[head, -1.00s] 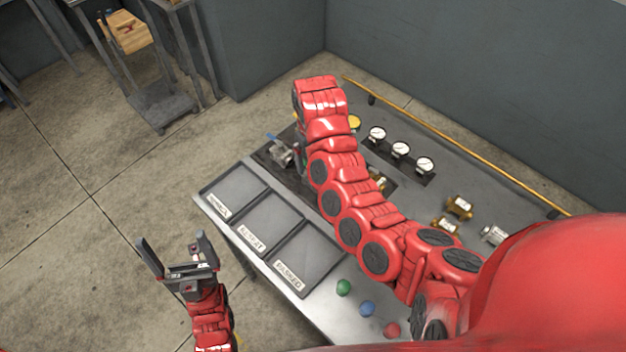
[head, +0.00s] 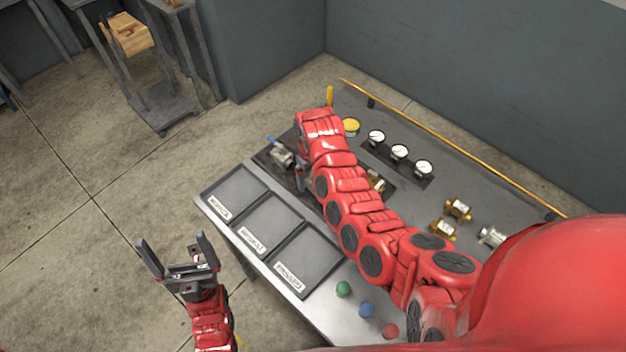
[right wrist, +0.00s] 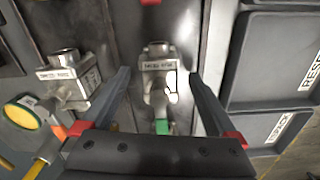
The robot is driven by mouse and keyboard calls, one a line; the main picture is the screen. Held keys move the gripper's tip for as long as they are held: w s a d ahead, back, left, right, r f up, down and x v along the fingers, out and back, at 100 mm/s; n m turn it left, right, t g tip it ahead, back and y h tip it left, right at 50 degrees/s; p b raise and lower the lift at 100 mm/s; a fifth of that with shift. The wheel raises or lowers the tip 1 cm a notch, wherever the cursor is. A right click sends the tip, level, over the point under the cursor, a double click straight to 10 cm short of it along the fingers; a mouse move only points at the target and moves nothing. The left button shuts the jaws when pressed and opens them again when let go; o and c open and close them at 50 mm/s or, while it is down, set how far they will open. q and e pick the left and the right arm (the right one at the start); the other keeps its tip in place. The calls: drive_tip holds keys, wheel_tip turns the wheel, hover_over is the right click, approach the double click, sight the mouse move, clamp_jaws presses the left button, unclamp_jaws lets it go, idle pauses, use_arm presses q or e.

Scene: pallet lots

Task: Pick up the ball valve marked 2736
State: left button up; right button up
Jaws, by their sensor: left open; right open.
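My right gripper (right wrist: 160,78) is open in the right wrist view, its fingers on either side of a silver valve (right wrist: 157,88). This valve has a pale tag and a green part at its lower end. The tag's number is too blurred to read, and contact with the fingers is not clear. Another silver tagged valve (right wrist: 68,78) lies to the left, outside the fingers. In the head view a blue-handled silver valve (head: 281,155) lies beside my right arm, which hides much of the dark mat. My left gripper (head: 180,260) is open and empty, apart from the table.
Three labelled grey trays (head: 268,222) line the table's near-left edge. Brass valves (head: 458,208), another silver fitting (head: 492,236), gauges (head: 399,152) and coloured balls (head: 367,309) stand on the table. A yellow rail (head: 440,135) runs along the back edge.

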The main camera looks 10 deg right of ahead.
clamp_jaws()
idle(0.3)
idle(0.4)
